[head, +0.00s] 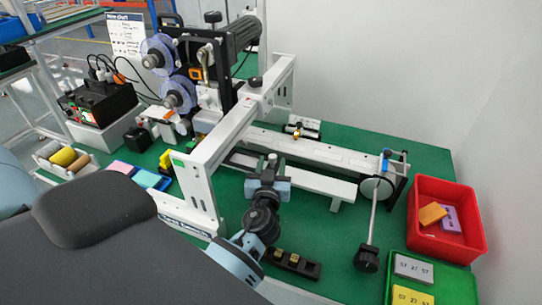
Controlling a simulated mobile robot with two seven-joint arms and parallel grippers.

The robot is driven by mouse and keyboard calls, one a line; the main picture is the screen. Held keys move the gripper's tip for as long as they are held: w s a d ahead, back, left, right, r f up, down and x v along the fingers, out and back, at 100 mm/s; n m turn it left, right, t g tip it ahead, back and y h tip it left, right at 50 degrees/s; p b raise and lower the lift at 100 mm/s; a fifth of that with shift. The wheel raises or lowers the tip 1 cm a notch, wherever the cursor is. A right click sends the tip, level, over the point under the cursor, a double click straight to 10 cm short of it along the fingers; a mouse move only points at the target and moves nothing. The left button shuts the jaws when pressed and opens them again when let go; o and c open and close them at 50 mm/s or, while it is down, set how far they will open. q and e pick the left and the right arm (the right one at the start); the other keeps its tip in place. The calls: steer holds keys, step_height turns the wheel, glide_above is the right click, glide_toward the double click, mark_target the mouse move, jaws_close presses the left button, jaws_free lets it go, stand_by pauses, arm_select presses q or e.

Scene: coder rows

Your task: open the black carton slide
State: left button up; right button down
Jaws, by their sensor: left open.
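My left gripper (271,160) is open. It is at the front of the white coder frame, close to the near white rail (300,180); whether it touches anything cannot be told. I cannot tell for sure which part is the black carton slide. A low black holder (291,264) with small brass-coloured pieces lies on the green table, just right of my left wrist. A black block (366,259) is at the near end of a metal rod that runs from the round end plate (376,188). My right gripper is not in view.
A red bin (414,225) with an orange and a purple block stands at the right. A green tray (455,283) with grey and yellow number blocks is in front of it. A black box (98,102) with cables stands at the left. The green table (330,225) is clear between rail and black block.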

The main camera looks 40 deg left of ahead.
mark_target(272, 160)
arm_select(q)
steer(key=shift+x, duration=1.7)
jaws_close()
